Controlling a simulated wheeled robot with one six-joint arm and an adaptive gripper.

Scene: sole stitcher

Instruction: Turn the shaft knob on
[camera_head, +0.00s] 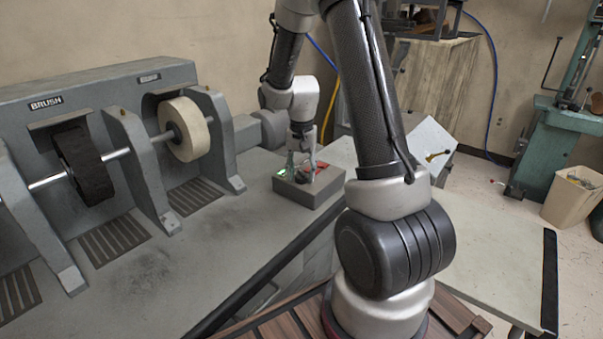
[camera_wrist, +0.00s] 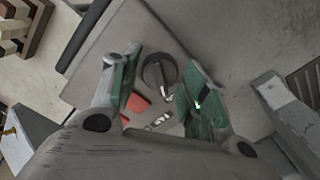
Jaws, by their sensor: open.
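The shaft knob (camera_wrist: 158,72) is a dark round knob with a lighter pointer bar, seen in the wrist view on top of the grey control box (camera_head: 320,196). My gripper (camera_wrist: 152,80) is open, with its two green-padded fingers on either side of the knob. I cannot tell whether either finger touches it. In the head view my gripper (camera_head: 301,172) points down over the box and hides the knob. A red part (camera_wrist: 138,103) lies beside the knob, and a green light (camera_head: 281,172) shows at the box's left side.
The grey machine holds a dark brush wheel (camera_head: 83,163) and a pale wheel (camera_head: 184,130) on a shaft, left of the box. A pale table (camera_head: 490,250) stands at right, and a bin (camera_head: 572,196) is on the floor beyond. The bench top before the wheels is clear.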

